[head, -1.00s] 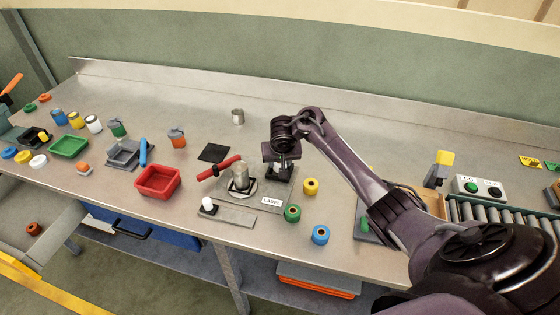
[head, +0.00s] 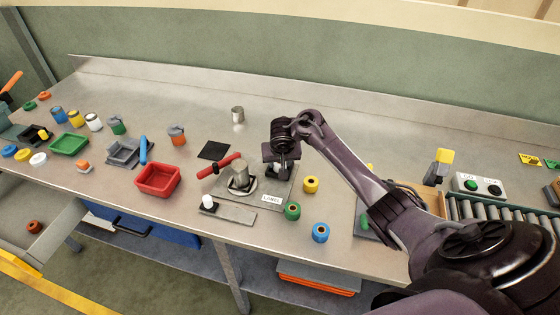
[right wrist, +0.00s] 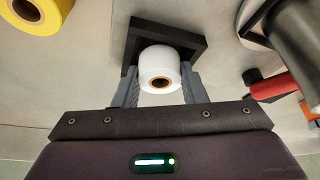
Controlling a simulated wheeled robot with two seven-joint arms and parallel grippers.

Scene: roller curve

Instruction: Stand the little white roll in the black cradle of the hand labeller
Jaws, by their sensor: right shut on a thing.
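My right gripper (right wrist: 160,88) is shut on the little white roll (right wrist: 160,62), one grey finger on each side. The roll is upright, its brown-rimmed core hole facing the wrist camera. The black cradle (right wrist: 142,30) shows around the far side of the roll; I cannot tell whether the roll touches its floor. In the head view my right gripper (head: 284,160) is over the right back part of the hand labeller (head: 262,196), and the roll is mostly hidden there. The labeller has a red handle (head: 220,166) and a metal post (head: 240,175). My left gripper is not in view.
A yellow roll (head: 311,184), a green roll (head: 292,211) and a blue roll (head: 321,233) stand right of the labeller. A red tray (head: 158,192) is to its left. A metal cup (head: 237,114) stands behind. The bench behind the cradle is mostly clear.

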